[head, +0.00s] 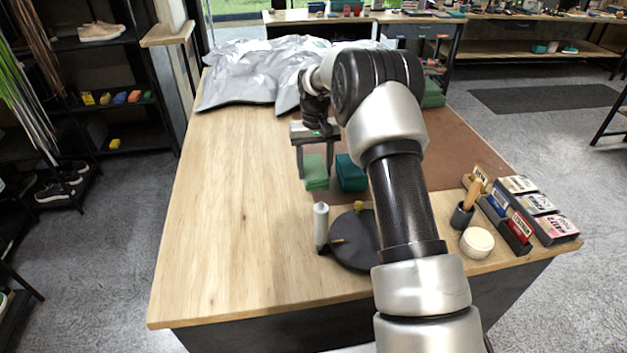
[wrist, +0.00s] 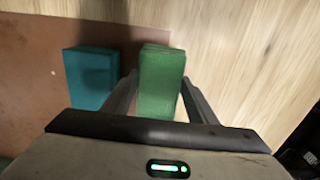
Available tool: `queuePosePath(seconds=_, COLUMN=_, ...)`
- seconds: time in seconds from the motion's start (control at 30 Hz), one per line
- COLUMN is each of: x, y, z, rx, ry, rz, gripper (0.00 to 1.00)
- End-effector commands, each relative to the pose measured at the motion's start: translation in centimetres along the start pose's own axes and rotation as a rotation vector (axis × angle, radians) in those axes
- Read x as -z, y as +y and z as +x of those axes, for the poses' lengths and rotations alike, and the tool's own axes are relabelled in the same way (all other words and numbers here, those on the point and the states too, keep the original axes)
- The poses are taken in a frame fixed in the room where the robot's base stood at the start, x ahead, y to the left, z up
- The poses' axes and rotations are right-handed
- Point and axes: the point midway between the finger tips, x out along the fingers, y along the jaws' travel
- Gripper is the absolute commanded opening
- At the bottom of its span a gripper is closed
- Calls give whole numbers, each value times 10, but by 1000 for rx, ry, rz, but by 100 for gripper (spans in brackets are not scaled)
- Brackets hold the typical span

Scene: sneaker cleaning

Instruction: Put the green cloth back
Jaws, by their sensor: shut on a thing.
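My gripper (head: 316,168) points down over the wooden table and is shut on a light green folded cloth (head: 315,181). In the wrist view the green cloth (wrist: 161,82) stands between my two fingers (wrist: 160,82), its far end reaching past them. A teal folded block (head: 351,174) lies close to its right in the head view; in the wrist view this teal block (wrist: 91,78) is at the left, apart from the cloth. Whether the cloth touches the tabletop is hard to tell.
A brown mat (head: 470,150) covers the table's right part. Near the front are a white bottle (head: 321,226), a dark round plate (head: 352,252), a white jar (head: 477,242) and several boxes (head: 539,204). Grey crumpled sheeting (head: 250,75) lies at the back. The table's left is clear.

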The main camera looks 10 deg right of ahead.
Motion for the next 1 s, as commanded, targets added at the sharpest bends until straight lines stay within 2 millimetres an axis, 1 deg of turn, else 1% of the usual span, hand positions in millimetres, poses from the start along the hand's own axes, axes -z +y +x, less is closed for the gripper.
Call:
queuePosePath(seconds=0.17, x=0, y=0, z=14, rx=1, ry=-1, rz=0, gripper=35)
queuePosePath(seconds=0.3, x=-1, y=0, z=34, rx=1, ry=-3, rz=1, gripper=35)
queuePosePath(seconds=0.37, x=-1, y=0, z=41, rx=1, ry=-2, rz=1, gripper=35)
queuePosePath(seconds=0.63, x=0, y=0, z=43, rx=1, ry=1, rz=1, gripper=35)
queuePosePath(seconds=0.73, x=0, y=0, z=47, rx=1, ry=0, rz=0, gripper=35)
queuePosePath(seconds=0.77, x=0, y=0, z=47, rx=1, ry=0, rz=0, gripper=54)
queuePosePath(seconds=0.8, x=0, y=0, z=46, rx=1, ry=1, rz=0, gripper=61)
queuePosePath(seconds=0.87, x=0, y=0, z=46, rx=1, ry=0, rz=0, gripper=71)
queuePosePath(seconds=1.0, x=0, y=0, z=46, rx=1, ry=0, rz=0, gripper=71)
